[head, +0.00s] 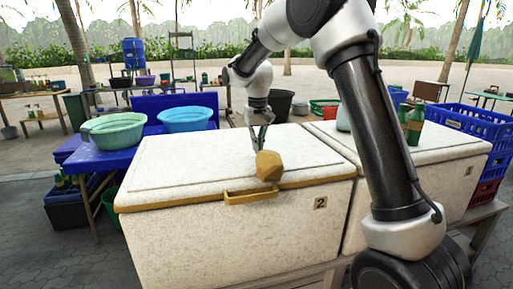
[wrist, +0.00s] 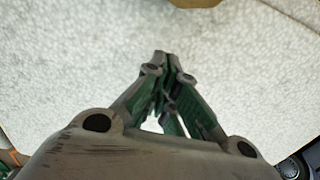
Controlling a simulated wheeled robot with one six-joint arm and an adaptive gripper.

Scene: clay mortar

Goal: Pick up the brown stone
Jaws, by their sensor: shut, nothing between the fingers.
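The brown stone (head: 269,166) is a faceted, tan-brown lump. It sits on the white lid of the cooler marked 2 (head: 200,165), near the lid's front edge and above the yellow handle. My gripper (head: 257,148) points down just behind the stone, its tips close to the stone's upper left side. I cannot tell whether they touch. In the wrist view the fingers (wrist: 162,56) are closed together with nothing between them, over the speckled white lid. A small brown patch at that view's top edge may be the stone, mostly cut off.
A yellow handle (head: 250,196) juts from the cooler's front. A second white cooler (head: 440,145) at right carries green bottles (head: 414,125). A blue table at left holds a green basin (head: 114,131) and a blue basin (head: 186,119). The lid left of the stone is clear.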

